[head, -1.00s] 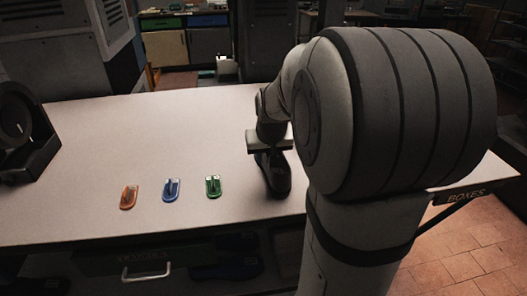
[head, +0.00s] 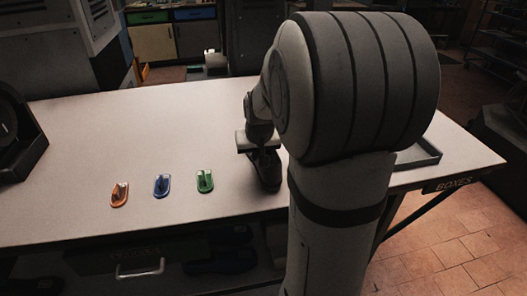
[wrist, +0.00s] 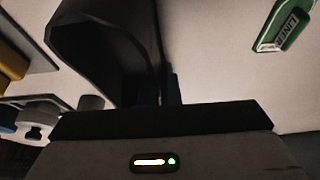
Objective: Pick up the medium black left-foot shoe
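A dark, near-black shoe (head: 266,174) stands on the light table, right of the colored tags. My gripper (head: 260,147) is directly over its upper end. In the wrist view the shoe (wrist: 100,45) fills the upper left, with its opening edge running down to my gripper (wrist: 168,92). A thin dark finger lies against or very close to the shoe's wall. The gripper's body hides the rest of the contact, so I cannot tell whether it is closed on the wall. The shoe's size and foot side cannot be read.
Orange (head: 120,195), blue (head: 161,186) and green (head: 205,181) tags lie left of the shoe. A dark device (head: 18,135) stands at the table's left end. A grey tray (head: 424,156) is at the right, partly behind my arm. The table's middle is clear.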

